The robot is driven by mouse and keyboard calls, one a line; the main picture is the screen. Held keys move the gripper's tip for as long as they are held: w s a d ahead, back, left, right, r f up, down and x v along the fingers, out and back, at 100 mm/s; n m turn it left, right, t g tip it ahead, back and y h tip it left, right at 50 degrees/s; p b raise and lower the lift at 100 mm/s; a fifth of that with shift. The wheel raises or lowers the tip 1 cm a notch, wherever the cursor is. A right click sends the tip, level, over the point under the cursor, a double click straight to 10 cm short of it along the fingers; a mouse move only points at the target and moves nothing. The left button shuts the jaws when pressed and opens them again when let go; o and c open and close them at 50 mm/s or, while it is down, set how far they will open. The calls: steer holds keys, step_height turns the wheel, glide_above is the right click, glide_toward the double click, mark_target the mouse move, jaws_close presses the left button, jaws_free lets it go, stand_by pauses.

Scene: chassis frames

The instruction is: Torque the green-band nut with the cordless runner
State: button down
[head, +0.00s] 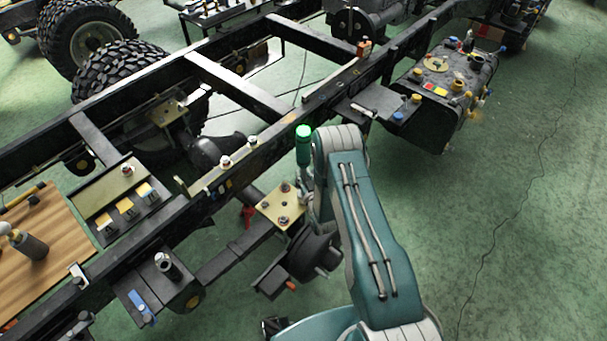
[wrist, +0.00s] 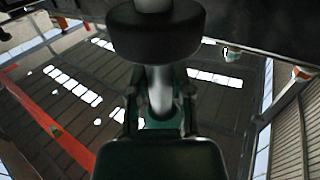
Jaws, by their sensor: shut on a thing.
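In the wrist view my gripper (wrist: 160,108) is shut around the pale grey shaft of a tool, which appears to be the cordless runner (wrist: 156,32). Its wide dark round end fills the top centre. In the head view an upright green cylinder with a lit green top (head: 303,148) stands just left of my arm's bend, above the right edge of a brass-coloured plate (head: 270,207). Several nuts (head: 284,219) stand on this plate. I cannot make out a green band on any. My arm hides much of the gripper and the tool's lower end.
A dark chassis rail (head: 330,95) runs diagonally behind the plate. A wooden board (head: 65,238) with tools lies at the left. A dark tank (head: 455,75) with coloured caps stands at upper right. The green floor (head: 520,220) at right is clear apart from a thin dark line.

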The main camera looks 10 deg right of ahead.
steer(key=shift+f, duration=0.95)
stand_by(1.6)
steer(key=shift+s+f, duration=0.1)
steer(key=shift+f, duration=0.15)
stand_by(1.0)
steer(key=shift+r, duration=0.15)
stand_by(1.1)
steer(key=shift+r, duration=1.65)
